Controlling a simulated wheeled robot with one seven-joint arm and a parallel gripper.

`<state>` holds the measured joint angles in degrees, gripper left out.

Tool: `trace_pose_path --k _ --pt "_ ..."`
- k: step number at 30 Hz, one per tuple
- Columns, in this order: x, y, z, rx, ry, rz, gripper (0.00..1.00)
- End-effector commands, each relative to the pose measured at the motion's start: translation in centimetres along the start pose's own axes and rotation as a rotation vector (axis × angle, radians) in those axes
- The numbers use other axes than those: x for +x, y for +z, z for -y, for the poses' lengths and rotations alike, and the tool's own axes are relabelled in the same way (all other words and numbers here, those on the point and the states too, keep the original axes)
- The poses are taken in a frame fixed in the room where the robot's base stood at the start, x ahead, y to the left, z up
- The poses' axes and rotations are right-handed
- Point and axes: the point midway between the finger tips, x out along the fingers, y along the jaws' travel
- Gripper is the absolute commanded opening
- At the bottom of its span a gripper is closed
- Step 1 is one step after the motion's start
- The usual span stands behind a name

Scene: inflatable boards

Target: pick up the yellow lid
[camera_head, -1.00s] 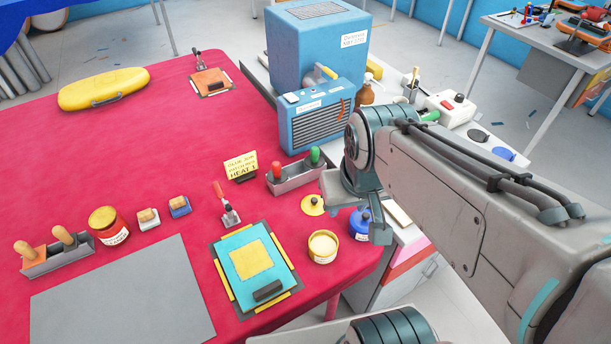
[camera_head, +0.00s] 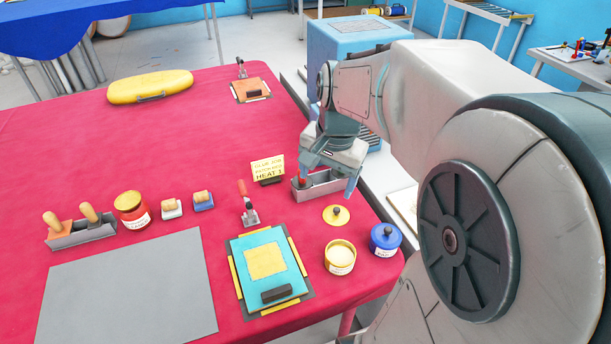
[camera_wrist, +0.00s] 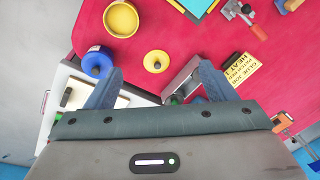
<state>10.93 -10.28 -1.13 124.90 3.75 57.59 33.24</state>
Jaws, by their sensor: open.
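The yellow lid (camera_head: 336,215) is a small flat disc with a dark knob. It lies on the red tablecloth behind the open yellow jar (camera_head: 340,256). In the wrist view the lid (camera_wrist: 157,62) lies ahead of the fingertips, roughly midway between them sideways. My gripper (camera_head: 328,180) is open and empty, above the table's right side near the grey tray; in the wrist view its two fingers (camera_wrist: 160,78) are spread wide. Nothing is between the fingers. The gripper hides part of the grey tray (camera_head: 322,187).
A blue jar (camera_head: 385,239) with a lid stands right of the lid, near the table edge. The yellow sign (camera_head: 268,168) stands to the left. A teal board (camera_head: 266,255) with a clamp lies front left. Bare red cloth surrounds the lid.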

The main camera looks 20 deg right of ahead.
Motion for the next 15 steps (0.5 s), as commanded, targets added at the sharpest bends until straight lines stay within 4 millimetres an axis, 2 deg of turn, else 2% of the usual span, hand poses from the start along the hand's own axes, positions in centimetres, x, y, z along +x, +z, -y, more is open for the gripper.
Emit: trace_pose_path --k 1,6,10,15 --pt "2.1 -1.9 0.0 0.121 0.013 0.023 0.77" --pt "6.0 -7.6 -0.4 0.515 0.050 0.079 0.77" --pt "8.4 -10.8 -1.1 0.737 0.076 0.107 0.77" --pt "10.0 -12.9 -1.8 0.891 0.095 0.125 0.77"
